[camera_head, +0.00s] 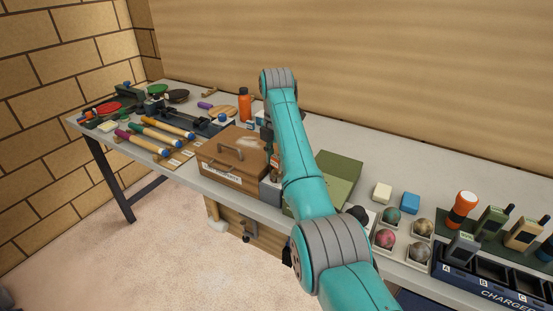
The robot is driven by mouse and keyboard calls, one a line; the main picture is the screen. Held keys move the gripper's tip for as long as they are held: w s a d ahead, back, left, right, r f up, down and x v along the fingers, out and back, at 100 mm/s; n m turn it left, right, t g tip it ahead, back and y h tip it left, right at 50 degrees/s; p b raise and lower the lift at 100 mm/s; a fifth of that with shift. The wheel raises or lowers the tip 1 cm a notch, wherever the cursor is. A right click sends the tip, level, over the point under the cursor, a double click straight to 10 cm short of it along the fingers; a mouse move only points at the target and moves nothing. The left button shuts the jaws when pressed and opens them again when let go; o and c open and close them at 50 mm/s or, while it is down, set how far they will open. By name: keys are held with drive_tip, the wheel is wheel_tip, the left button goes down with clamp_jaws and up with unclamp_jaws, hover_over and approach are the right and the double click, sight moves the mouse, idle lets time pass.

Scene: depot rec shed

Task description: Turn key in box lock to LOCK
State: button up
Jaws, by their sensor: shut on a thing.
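A brown wooden box (228,163) with a handle on its lid and a white label on its front stands on the bench, left of my arm. My gripper (268,140) hangs at the box's right end, mostly hidden behind my teal arm. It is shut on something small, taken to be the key. The key, the fingertips and the lock's markings are hidden, so the key's angle cannot be told. A small grey block (270,190) shows at the box's right front corner, partly covered by my arm.
An orange bottle (245,104) stands behind the box. Several coloured-handled tools (160,135) lie to the left. A wall is behind.

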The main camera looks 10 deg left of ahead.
drive_tip(key=n, duration=0.5)
drive_tip(key=o, duration=1.2)
